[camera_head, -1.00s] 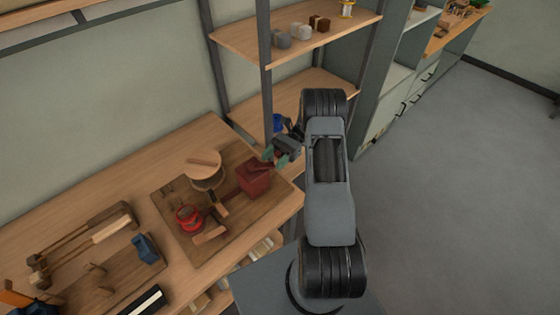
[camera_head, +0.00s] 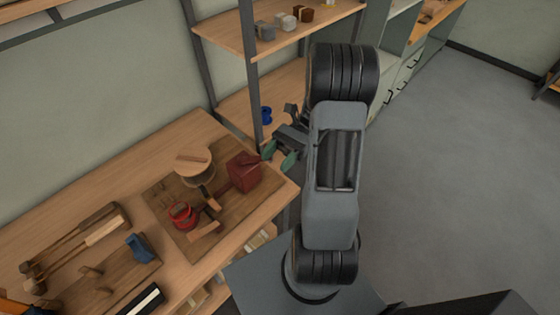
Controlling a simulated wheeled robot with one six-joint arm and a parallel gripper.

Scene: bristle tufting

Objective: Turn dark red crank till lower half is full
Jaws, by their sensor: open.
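A dark red box-shaped unit (camera_head: 243,172) stands on the right part of a brown board (camera_head: 228,219) on the bench. A dark red bar runs from it toward the middle of the board; I cannot tell for sure which part is the crank. A bright red round piece (camera_head: 182,215) sits at the board's front left. A round wooden disc (camera_head: 193,160) tops a pale drum at the back. My gripper (camera_head: 279,155), with green finger pads, is open and empty, just right of the dark red unit. Any upper or lower half being filled is too small to make out.
Wooden tools (camera_head: 92,239) and a blue block (camera_head: 139,248) lie on the bench at left. A shelf rack (camera_head: 232,48) with small blocks stands behind, its post close to my gripper. A blue spool (camera_head: 266,115) sits on the lower shelf. Open floor lies at right.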

